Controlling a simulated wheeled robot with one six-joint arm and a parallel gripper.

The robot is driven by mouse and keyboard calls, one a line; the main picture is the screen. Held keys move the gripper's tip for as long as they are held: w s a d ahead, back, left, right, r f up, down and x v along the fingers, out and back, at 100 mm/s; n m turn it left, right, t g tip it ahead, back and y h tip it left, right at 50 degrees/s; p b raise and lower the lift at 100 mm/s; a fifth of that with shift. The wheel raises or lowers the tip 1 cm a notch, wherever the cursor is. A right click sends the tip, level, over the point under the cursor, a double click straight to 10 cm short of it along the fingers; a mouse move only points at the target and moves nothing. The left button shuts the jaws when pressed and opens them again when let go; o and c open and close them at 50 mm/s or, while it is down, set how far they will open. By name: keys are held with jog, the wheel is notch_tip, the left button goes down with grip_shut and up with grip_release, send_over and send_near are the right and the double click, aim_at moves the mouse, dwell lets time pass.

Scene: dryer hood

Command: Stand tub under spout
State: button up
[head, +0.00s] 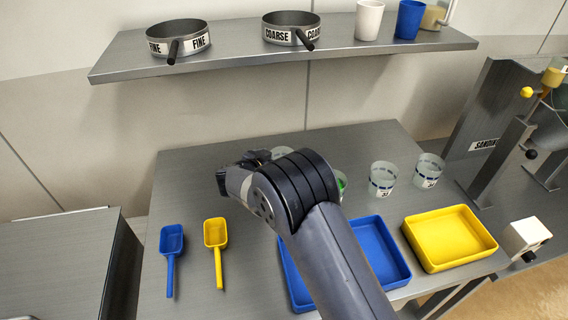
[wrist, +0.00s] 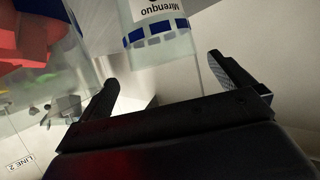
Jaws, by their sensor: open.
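Several translucent tubs with blue bands stand on the steel table. Two of them, a tub (head: 382,179) and another tub (head: 428,171), are clear of my arm. A tub with green in it (head: 342,183) and one at the back (head: 281,153) are partly hidden by my arm. In the wrist view a tub (wrist: 160,42) with a blue band and a label reading "Mirenquo" lies just beyond and between my open fingers. My gripper (wrist: 166,84) is open and holds nothing visible. In the head view its fingers are hidden. I cannot make out the spout for certain.
A blue tray (head: 376,250), yellow tray (head: 450,238), blue scoop (head: 171,245) and yellow scoop (head: 215,236) lie on the table. A shelf (head: 230,60) with sieves and cups hangs above. A machine (head: 485,135) stands at right. A container with red contents (wrist: 35,40) is near my gripper.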

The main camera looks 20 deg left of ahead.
jog(key=shift+a+f+p+x, duration=0.1)
jog(key=shift+p+x, duration=0.35)
jog(key=shift+x, duration=0.85)
jog(key=shift+a+f+p+x, duration=0.15)
jog(key=shift+p+x, duration=0.25)
jog(key=shift+x, duration=0.85)
jog(key=shift+s, duration=0.1)
jog(key=shift+c, duration=0.3)
jog(key=c, duration=1)
jog(key=shift+r, duration=0.1)
